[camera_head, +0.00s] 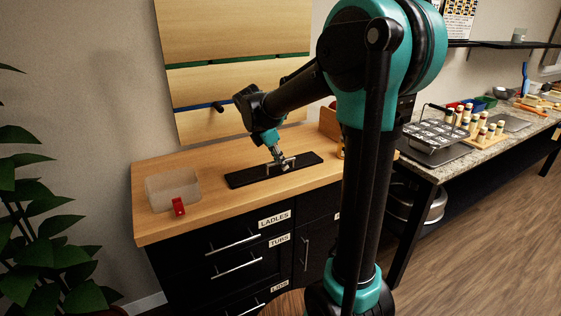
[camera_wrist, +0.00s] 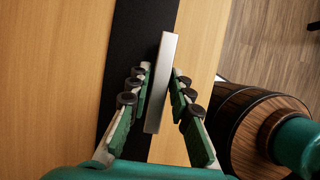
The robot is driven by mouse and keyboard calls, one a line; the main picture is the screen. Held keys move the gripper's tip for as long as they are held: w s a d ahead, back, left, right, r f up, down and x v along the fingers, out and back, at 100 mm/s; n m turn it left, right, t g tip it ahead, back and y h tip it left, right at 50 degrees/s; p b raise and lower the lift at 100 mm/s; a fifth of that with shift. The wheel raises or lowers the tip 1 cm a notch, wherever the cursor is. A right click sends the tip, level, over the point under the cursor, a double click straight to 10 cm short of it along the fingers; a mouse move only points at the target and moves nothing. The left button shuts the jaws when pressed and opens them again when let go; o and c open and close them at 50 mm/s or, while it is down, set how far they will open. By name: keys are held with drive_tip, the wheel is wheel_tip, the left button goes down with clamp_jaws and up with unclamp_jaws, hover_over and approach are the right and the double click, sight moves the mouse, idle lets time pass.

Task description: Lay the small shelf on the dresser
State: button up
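A long flat black board (camera_head: 246,178), which I take to be the small shelf, lies on the wooden top of the dresser (camera_head: 222,204). It also shows in the wrist view as a broad black strip (camera_wrist: 133,50). A narrow silver-grey bar (camera_wrist: 161,85) stands over the board. My gripper (camera_head: 281,162) is low over the middle of the board. In the wrist view, my gripper's fingers (camera_wrist: 162,72) are on both sides of the bar, very close to it. I cannot tell whether they press on it. The fingertips' far ends are hard to see.
A clear bin (camera_head: 172,187) and a small red item (camera_head: 178,206) stand at the dresser's left. A slatted wooden panel (camera_head: 235,75) is behind it. A counter (camera_head: 490,142) with a dark container and several jars is at right.

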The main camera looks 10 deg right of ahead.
drive_tip(key=shift+o, duration=1)
drive_tip(key=shift+r, duration=0.15)
drive_tip(key=v, duration=1.2)
